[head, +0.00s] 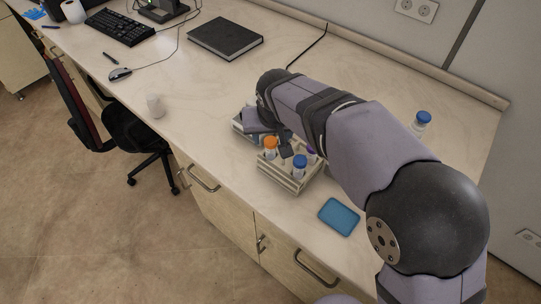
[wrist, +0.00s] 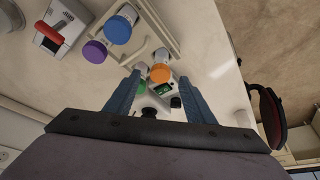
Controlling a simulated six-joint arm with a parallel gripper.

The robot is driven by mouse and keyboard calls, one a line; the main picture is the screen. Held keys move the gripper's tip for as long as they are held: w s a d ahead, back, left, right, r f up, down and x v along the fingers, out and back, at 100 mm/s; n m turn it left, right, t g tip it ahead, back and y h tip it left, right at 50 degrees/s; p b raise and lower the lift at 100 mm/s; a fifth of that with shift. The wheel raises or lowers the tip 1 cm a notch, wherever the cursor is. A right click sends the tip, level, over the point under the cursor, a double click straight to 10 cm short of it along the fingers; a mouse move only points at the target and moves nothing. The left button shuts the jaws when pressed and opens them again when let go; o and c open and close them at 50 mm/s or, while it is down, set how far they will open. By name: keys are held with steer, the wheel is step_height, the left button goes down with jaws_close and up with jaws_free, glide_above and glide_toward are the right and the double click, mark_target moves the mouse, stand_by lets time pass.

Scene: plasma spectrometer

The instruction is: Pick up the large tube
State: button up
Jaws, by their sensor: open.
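Several capped tubes stand upright in a light rack (head: 289,184) near the front edge of the bench. An orange-capped tube (head: 270,148) is at its left, a blue-capped tube (head: 299,167) at its front, and a purple cap (head: 311,152) shows behind, partly hidden by my arm. Another blue-capped tube (head: 421,121) stands at the right. In the wrist view, my gripper (wrist: 161,75) is open and empty.
A black book (head: 225,39) lies at the back. The wrist view shows a red-handled device (wrist: 62,25).

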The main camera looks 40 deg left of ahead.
mark_target(271, 141)
steer(key=shift+p+x, duration=1.35)
steer(key=shift+x, duration=1.25)
steer(key=shift+a, duration=0.1)
jaws_close()
steer(key=shift+r, duration=0.1)
